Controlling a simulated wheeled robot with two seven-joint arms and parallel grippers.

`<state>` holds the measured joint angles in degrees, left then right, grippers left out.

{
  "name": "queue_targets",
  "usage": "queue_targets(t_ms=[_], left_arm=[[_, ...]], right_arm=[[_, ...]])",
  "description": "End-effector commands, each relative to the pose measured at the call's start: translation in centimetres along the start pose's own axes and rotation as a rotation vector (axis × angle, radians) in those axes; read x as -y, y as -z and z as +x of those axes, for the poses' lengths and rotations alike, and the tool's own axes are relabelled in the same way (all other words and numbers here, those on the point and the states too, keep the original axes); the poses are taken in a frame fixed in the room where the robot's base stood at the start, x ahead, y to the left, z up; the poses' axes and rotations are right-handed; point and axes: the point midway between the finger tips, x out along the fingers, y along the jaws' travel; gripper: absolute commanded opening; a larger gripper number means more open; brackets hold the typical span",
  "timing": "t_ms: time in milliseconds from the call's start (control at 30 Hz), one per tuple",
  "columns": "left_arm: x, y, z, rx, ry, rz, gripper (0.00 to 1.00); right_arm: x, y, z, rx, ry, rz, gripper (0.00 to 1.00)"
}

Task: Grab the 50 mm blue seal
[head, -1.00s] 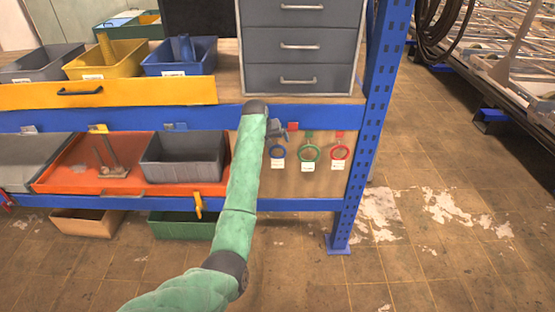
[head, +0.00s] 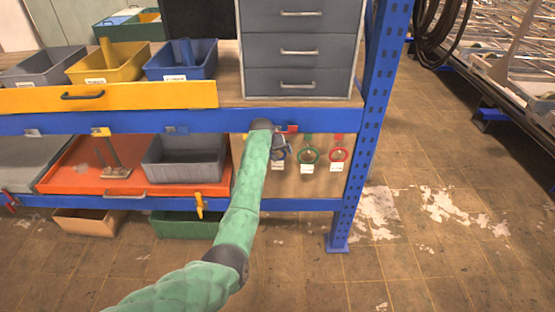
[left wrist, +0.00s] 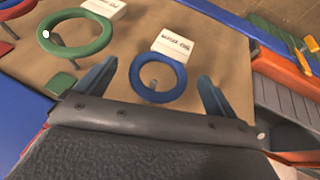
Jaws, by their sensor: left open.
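The blue seal (head: 279,155) is a ring hanging on the board (head: 301,184) below the shelf's blue beam, left of a green ring (head: 308,156) and a red ring (head: 338,155). My left gripper (head: 281,145) is in front of the blue seal and partly covers it. In the left wrist view the blue seal (left wrist: 158,78) hangs on a peg, between the two fingers of the open left gripper (left wrist: 153,84). A finger stands apart on each side of the ring. A white label (left wrist: 173,44) is beside the ring; its print is too blurred to read. My right gripper is not in view.
The green ring (left wrist: 75,33) is beside the left finger in the wrist view. A grey bin (head: 185,160) on an orange tray (head: 75,178) is left of the board. A blue rack post (head: 361,130) stands to its right. Grey drawers (head: 300,50) are above.

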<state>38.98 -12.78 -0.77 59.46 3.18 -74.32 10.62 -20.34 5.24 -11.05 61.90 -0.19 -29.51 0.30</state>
Motion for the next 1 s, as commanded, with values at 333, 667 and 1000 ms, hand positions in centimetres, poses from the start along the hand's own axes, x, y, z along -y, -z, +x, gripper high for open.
queue_targets(t_ms=[333, 667, 1000], left_arm=[[0.02, -0.01, 0.60, -0.001, 0.000, 0.000, 0.94], [0.01, 0.02, 0.56, -0.001, 0.000, 0.000, 0.35], [-0.07, 0.14, 0.32, -0.001, 0.000, 0.000, 0.34]], right_arm=[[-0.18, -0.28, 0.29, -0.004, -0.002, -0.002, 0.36], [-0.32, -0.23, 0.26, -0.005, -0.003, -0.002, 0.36], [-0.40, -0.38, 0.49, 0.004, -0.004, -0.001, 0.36]])
